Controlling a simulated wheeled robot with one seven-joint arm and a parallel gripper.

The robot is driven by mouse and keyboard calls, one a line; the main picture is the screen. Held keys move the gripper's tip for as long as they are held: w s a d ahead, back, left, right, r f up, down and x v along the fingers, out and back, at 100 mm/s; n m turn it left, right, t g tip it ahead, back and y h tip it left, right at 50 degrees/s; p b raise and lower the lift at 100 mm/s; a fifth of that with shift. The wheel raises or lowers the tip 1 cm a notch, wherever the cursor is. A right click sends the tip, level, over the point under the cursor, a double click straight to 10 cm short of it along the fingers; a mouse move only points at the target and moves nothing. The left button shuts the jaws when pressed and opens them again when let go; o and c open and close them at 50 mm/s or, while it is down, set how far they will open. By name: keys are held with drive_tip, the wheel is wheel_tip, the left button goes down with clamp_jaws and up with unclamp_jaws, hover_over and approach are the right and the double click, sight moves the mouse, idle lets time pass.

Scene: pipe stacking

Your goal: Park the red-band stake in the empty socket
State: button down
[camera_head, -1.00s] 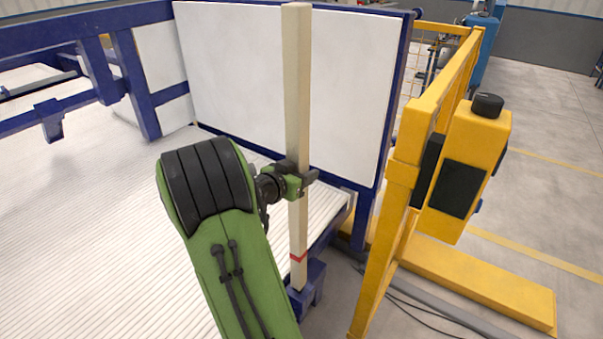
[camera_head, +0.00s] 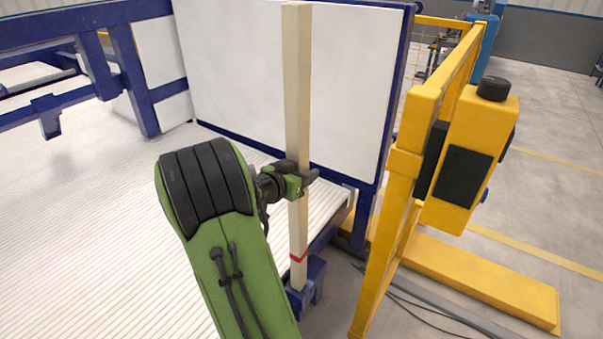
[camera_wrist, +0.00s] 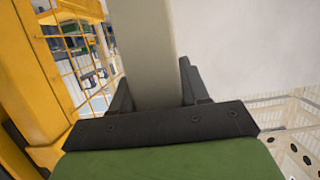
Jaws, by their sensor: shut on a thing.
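The red-band stake (camera_head: 297,100) is a long pale wooden post standing upright in the head view, with a red band near its lower end. My gripper (camera_head: 303,180) is shut around the stake a little below its middle. In the wrist view the stake (camera_wrist: 149,50) rises between my gripper's dark fingers (camera_wrist: 155,95). The stake's lower end is at a blue socket bracket (camera_head: 313,283) at the edge of the slatted bed. I cannot tell from this view whether the end is inside the socket or just in front of it.
A large white panel (camera_head: 245,70) in a blue frame stands behind the stake. A yellow post and guard (camera_head: 385,240) with a yellow control box (camera_head: 480,130) stand close on the right. The white slatted bed (camera_head: 80,220) is bare at left.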

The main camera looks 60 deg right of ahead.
drive_tip(key=shift+r, duration=0.2)
drive_tip(key=shift+c, duration=2.4)
unclamp_jaws()
drive_tip(key=shift+f, duration=0.1)
drive_tip(key=shift+a, duration=0.1)
drive_tip(key=v, duration=1.5)
drive_tip(key=shift+a+p, duration=0.25)
drive_tip(key=shift+p, duration=0.15)
